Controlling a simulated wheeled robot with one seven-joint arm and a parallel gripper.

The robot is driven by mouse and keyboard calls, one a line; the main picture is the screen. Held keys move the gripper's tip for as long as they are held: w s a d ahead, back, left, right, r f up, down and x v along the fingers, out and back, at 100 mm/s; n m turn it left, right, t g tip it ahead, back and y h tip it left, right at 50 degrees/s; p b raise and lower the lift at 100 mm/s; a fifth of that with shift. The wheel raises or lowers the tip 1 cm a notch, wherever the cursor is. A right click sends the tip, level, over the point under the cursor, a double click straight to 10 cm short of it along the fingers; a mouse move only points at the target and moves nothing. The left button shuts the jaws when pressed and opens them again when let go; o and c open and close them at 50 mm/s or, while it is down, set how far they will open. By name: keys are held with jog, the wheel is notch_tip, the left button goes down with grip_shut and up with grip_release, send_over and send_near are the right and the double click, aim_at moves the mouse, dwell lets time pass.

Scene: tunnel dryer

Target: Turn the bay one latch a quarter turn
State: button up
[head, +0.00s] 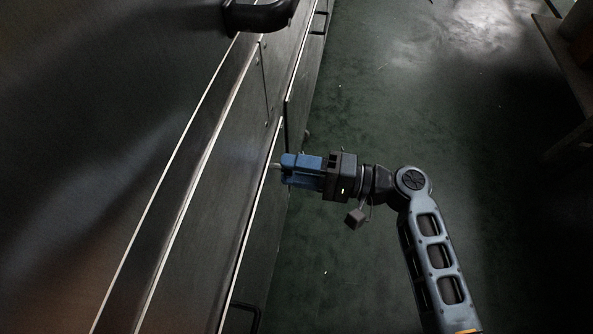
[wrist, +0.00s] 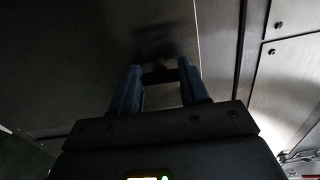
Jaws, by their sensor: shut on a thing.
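My gripper (head: 283,168) reaches left to the front of the grey metal dryer panel (head: 262,225). In the wrist view its two blue fingers (wrist: 159,68) stand either side of a small dark latch (wrist: 158,76) on the panel and are shut on it. The latch's outline is dim, so its exact angle cannot be told. In the head view the fingers and the panel's edge mostly hide the latch. No label naming the bay can be read.
A thick black handle (head: 258,15) sits on the dryer top. Thinner black handles show on the front, one far up (head: 320,22) and one low (head: 242,318). The dark green floor (head: 400,100) right of the dryer is clear. A table edge (head: 570,65) stands at far right.

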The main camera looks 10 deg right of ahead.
jog(key=shift+n, duration=0.6)
jog(key=o, duration=1.1)
jog(key=shift+c, duration=0.2)
jog(key=p+v, duration=0.1)
jog(key=v, duration=0.6)
jog(key=shift+s+d, duration=0.15)
jog(key=shift+d, duration=0.2)
